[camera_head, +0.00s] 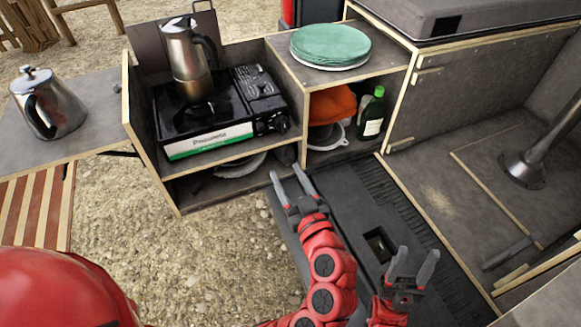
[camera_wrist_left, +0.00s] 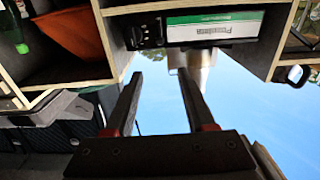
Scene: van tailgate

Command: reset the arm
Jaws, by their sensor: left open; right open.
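My left gripper (camera_head: 289,184) is open and empty in the head view. It is in front of the lower edge of the kitchen box, below and right of the camping stove (camera_head: 215,112). In the left wrist view its two fingers (camera_wrist_left: 155,95) are spread apart with nothing between them, and the picture is upside down. My right gripper (camera_head: 414,262) is open and empty, lower right of the left one, over the dark bumper area.
A moka pot (camera_head: 187,58) stands on the stove. A metal kettle (camera_head: 50,105) stands on the left side shelf (camera_head: 95,138). Green plates (camera_head: 331,44) are stacked on the box top. An orange item (camera_head: 331,105) and green bottle (camera_head: 371,114) sit in the compartment below.

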